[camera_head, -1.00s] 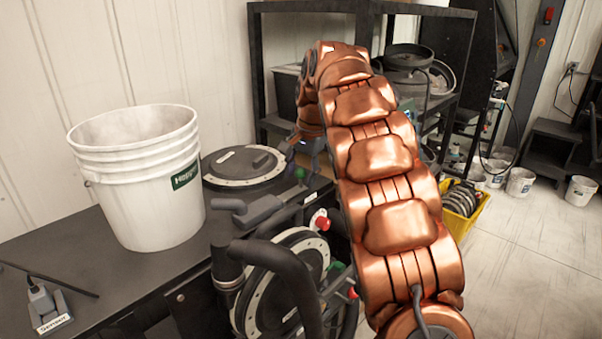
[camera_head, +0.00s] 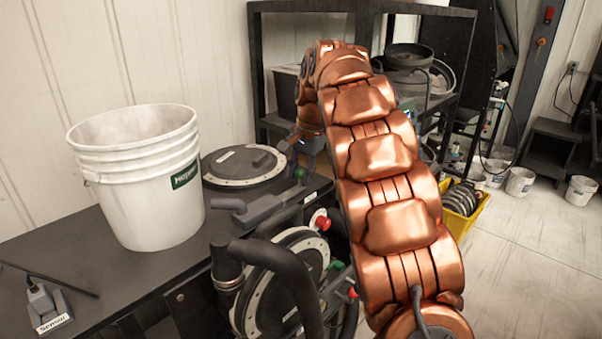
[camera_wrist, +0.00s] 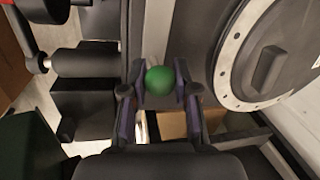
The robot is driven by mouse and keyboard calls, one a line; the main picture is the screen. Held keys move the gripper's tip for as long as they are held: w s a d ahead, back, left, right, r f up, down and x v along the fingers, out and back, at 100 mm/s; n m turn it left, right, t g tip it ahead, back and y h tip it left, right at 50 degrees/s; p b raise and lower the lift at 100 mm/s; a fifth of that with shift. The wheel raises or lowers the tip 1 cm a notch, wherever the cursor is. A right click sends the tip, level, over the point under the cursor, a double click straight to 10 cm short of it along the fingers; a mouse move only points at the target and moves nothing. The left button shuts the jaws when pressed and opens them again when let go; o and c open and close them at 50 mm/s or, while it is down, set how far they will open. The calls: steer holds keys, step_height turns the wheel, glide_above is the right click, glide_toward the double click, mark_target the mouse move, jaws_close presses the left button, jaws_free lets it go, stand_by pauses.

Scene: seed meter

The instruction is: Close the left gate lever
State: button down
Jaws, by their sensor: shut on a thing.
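A lever with a round green knob (camera_wrist: 160,80) is in the middle of the wrist view. My gripper (camera_wrist: 158,94) is shut on this knob, with one purple-edged finger on each side of it. In the head view the same green knob (camera_head: 300,173) shows beside the round lid of the seed meter, and my copper arm reaches over to it. The gripper's fingers are small and partly hidden there. A red knob (camera_head: 319,221) and another green knob (camera_head: 336,265) sit nearer on the machine. I cannot tell the lever's exact angle.
A white bucket (camera_head: 140,185) stands on the dark bench at left. The round lid (camera_head: 240,166) lies behind it, close to my gripper. Thick black pipes (camera_head: 285,275) rise in front. A dark shelf (camera_head: 300,8) stands behind my arm; a yellow crate (camera_head: 476,215) is on the floor.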

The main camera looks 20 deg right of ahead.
mark_target(283, 194)
steer(key=shift+s+a+b, duration=0.2)
steer(key=shift+s+a, duration=0.1)
steer(key=shift+a, duration=0.5)
steer(key=shift+s+a+b, duration=0.25)
steer(key=shift+s+a, duration=0.1)
steer(key=shift+a, duration=0.4)
steer(key=shift+s+a+b, duration=0.2)
steer(key=shift+s+a, duration=0.1)
steer(key=shift+a, duration=0.5)
steer(key=c, duration=1.1)
jaws_free()
steer(key=shift+s+a, duration=0.1)
steer(key=shift+a, duration=0.1)
steer(key=shift+o, duration=1.2)
steer(key=shift+d+r, duration=0.1)
steer(key=shift+r, duration=0.05)
steer(key=r, duration=0.4)
steer(key=shift+s+d+r, duration=0.35)
steer(key=shift+s+r, duration=0.05)
steer(key=shift+r, duration=0.5)
steer(key=shift+s+d+r, duration=0.1)
steer(key=shift+s+r, duration=0.05)
steer(key=shift+r, duration=0.45)
